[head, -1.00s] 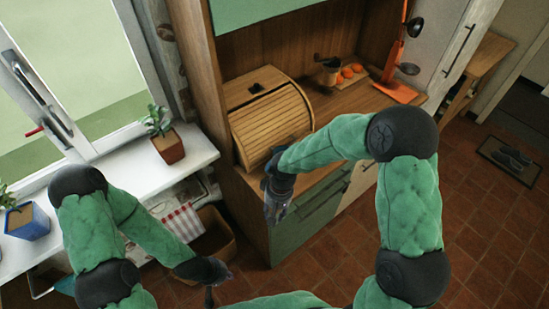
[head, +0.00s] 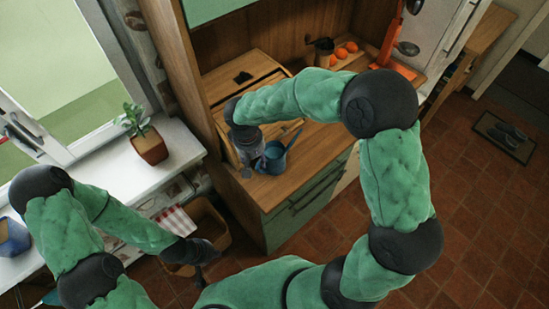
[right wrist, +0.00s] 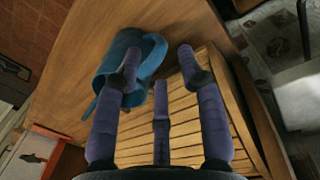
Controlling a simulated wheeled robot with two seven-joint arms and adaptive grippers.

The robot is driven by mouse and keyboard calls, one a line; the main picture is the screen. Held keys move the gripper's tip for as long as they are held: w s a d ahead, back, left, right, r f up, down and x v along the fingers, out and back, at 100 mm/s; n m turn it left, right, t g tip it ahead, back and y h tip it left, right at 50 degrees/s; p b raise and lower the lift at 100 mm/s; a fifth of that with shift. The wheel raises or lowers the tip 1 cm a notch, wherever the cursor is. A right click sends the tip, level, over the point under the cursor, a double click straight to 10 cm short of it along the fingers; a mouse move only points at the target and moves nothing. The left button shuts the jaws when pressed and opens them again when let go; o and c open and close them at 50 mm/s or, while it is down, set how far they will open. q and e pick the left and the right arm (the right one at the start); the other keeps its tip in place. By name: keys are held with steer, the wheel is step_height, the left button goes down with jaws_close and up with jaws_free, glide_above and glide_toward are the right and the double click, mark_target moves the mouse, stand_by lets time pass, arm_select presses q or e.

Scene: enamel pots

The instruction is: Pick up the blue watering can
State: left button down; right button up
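The blue watering can (head: 271,160) stands on the wooden counter near its front left corner, with its spout pointing right in the head view. In the right wrist view the can (right wrist: 112,62) is at upper left, with its looped handle towards the fingers. My right gripper (head: 248,150) is right beside the can. Its purple fingers (right wrist: 157,66) are spread apart around the handle side, one overlapping the can body; I cannot tell whether they touch.
The slatted wooden bread box (right wrist: 190,115) is close beneath the right fingers; its top (head: 240,72) shows behind my right arm. A dark grinder (head: 324,50), oranges (head: 346,49) and an orange stand (head: 390,45) are further back. A potted plant (head: 150,145) stands on the windowsill.

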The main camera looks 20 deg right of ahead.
mark_target(258, 167)
steer(key=shift+w+d+f+b, duration=0.2)
steer(key=shift+f+b, duration=0.15)
steer(key=shift+f, duration=1.25)
steer(key=shift+w+d+f+b, duration=0.15)
steer(key=shift+f+b, duration=0.15)
steer(key=shift+f, duration=1.25)
steer(key=shift+s, duration=0.1)
steer(key=shift+c, duration=0.3)
steer(key=shift+r, duration=0.1)
jaws_close()
